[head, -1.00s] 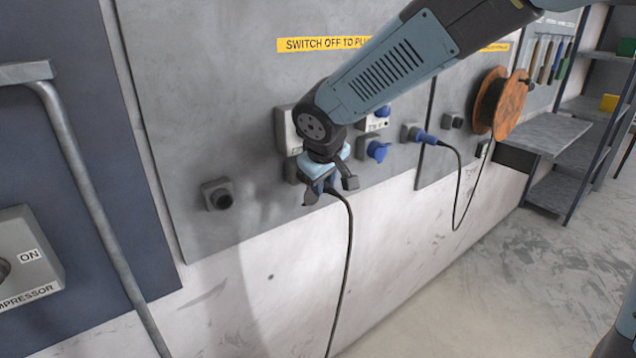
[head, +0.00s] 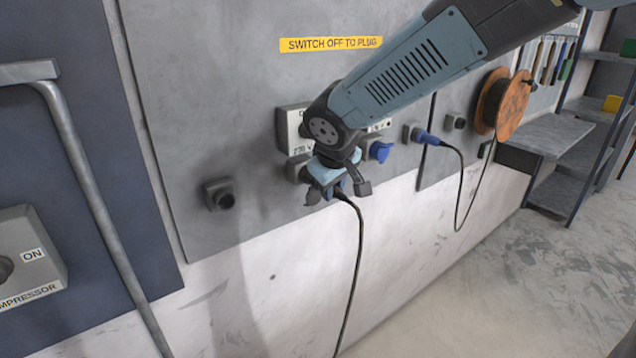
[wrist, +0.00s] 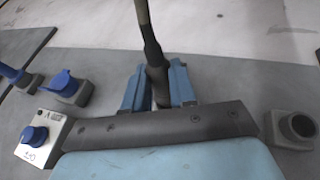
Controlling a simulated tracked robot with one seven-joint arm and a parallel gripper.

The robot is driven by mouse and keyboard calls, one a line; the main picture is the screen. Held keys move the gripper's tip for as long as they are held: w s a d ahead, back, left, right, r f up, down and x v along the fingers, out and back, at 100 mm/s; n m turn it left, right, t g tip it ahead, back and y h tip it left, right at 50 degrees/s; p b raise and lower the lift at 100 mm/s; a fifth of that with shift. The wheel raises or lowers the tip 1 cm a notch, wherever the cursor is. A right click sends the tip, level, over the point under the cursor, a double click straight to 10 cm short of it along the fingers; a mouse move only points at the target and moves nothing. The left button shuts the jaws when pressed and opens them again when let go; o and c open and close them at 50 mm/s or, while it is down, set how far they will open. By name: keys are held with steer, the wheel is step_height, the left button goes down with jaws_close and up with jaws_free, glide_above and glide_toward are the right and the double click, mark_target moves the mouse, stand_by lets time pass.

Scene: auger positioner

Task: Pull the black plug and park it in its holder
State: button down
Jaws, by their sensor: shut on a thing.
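My gripper (head: 338,192) is shut on the black plug (wrist: 155,78), with one blue finger on each side of it in the wrist view. The plug's black cable (head: 357,245) hangs down toward the floor. Grey housing (head: 297,168) shows just left of and behind my gripper; the gripper hides much of it and the plug's front end, so I cannot see whether they are apart. A grey wall fitting with a round dark opening (head: 219,194), which looks like a holder, is empty to the left of my gripper. It is at right in the wrist view (wrist: 297,128).
A blue-capped socket (head: 380,150) is close right of my gripper. A blue plug (head: 428,138) with its own cable sits farther right, near another dark-mouthed fitting (head: 455,122). A pipe (head: 95,210) runs down at left. The panel between my gripper and the left fitting is clear.

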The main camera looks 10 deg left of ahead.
mark_target(351, 204)
steer(key=shift+s+d, duration=0.75)
steer(key=shift+d, duration=0.15)
stand_by(0.4)
steer(key=shift+s+d, duration=0.15)
steer(key=shift+d, duration=0.05)
steer(key=shift+s+d, duration=1.15)
steer(key=shift+d, duration=0.1)
steer(key=s+a, duration=1.3)
steer(key=a, duration=0.1)
steer(key=shift+s+a, duration=0.35)
steer(key=shift+a, duration=0.05)
steer(key=shift+w+a, duration=0.1)
steer(key=shift+w+a, duration=1.5)
steer(key=shift+a, duration=0.25)
steer(key=shift+w+a+r, duration=0.1)
steer(key=shift+w+a, duration=0.7)
steer(key=shift+a, duration=0.15)
stand_by(0.7)
